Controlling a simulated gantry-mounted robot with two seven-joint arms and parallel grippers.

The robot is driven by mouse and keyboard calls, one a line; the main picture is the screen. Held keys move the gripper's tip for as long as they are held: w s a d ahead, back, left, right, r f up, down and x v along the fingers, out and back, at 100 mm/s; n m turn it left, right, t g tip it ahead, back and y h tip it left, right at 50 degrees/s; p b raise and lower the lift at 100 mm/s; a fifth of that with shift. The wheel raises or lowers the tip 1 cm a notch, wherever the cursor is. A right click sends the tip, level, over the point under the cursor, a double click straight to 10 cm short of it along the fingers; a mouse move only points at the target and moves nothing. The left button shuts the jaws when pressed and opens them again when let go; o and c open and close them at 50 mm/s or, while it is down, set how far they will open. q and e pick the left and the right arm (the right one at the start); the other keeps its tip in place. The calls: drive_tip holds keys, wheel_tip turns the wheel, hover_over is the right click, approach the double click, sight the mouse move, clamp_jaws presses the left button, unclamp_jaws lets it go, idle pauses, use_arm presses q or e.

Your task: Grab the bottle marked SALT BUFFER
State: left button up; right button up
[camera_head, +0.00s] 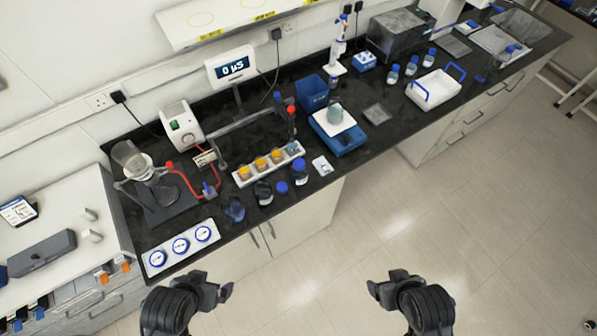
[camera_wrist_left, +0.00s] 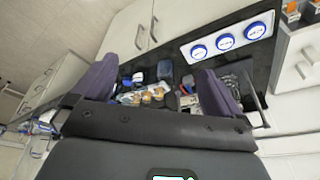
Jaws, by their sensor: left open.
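No label reading SALT BUFFER is legible in these views. In the head view a blue-capped bottle (camera_head: 300,172) and a dark bottle (camera_head: 263,193) stand near the bench's front edge, with a dark blue glass item (camera_head: 235,210) to their left. Three smaller blue-capped bottles (camera_head: 411,66) stand farther right. My left gripper (camera_head: 222,291) is in front of the bench, apart from all bottles, open and empty; its spread fingers show in the left wrist view (camera_wrist_left: 158,85). My right gripper (camera_head: 385,287) is also in front of the bench; its jaw opening is unclear.
A white tray with three round blue-rimmed items (camera_head: 180,245) lies at the bench's front left. A white rack of orange-filled cups (camera_head: 268,164) sits behind the bottles. A blue scale with a beaker (camera_head: 340,133) stands to their right. The floor in front is clear.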

idle(0.4)
use_arm(q)
drive_tip(key=c, duration=0.5)
drive_tip(key=shift+o, duration=0.2)
